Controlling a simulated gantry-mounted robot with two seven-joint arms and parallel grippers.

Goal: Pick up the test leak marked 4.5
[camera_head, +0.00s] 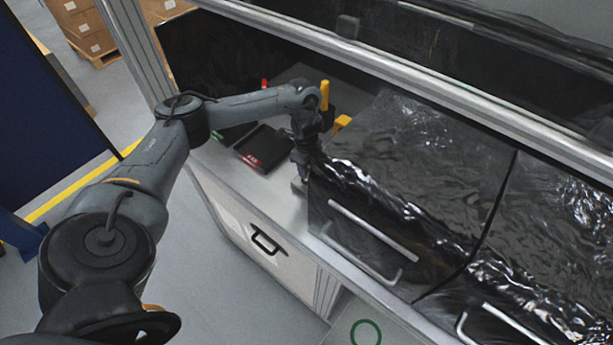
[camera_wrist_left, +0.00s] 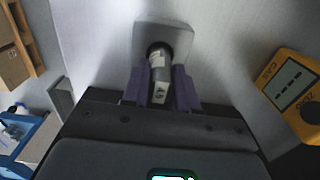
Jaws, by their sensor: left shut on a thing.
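The test leak (camera_wrist_left: 160,75) is a small dark and light cylinder with a pale label in the left wrist view. The label's marking looks like 4.5, but it is small and turned. My left gripper (camera_wrist_left: 161,88) has its two purple fingers shut on the cylinder, one on each side. A grey square block (camera_wrist_left: 176,38) is right behind the far end of the cylinder; I cannot tell whether they touch. In the head view my left gripper (camera_head: 300,182) is low over the grey bench top, and the leak cannot be made out there. My right gripper is not in view.
A yellow gas meter (camera_wrist_left: 290,85) lies at the right of the wrist view. In the head view a black tray (camera_head: 262,148) with a red label is left of the gripper. Black-wrapped housings with metal handles (camera_head: 372,232) stand close on its right.

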